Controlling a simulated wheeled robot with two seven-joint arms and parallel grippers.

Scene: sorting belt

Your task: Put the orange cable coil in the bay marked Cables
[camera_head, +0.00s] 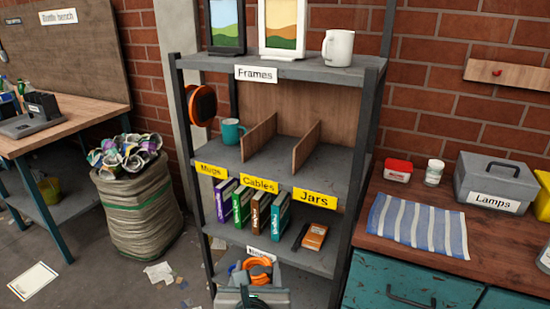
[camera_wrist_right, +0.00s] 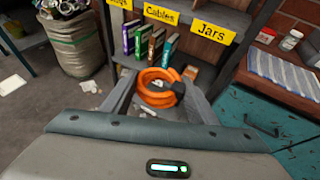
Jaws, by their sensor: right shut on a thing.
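The orange cable coil (camera_head: 258,268) is low in the head view, in front of the lower shelves. My right gripper (camera_head: 256,275) is shut on it, and the coil also shows between the fingers in the right wrist view (camera_wrist_right: 152,95). The yellow Cables label (camera_head: 259,185) is on the shelf edge, below the middle bay (camera_head: 278,158). That bay lies between two wooden dividers and looks empty. The gripper and coil are below and in front of it. My left gripper is not in view.
A teal mug (camera_head: 232,131) stands in the Mugs bay, left of the near divider (camera_head: 259,137). The right divider (camera_head: 307,146) borders the Jars bay. Several books (camera_head: 240,205) stand on the shelf below. A dark shelf post (camera_head: 365,140) is at right.

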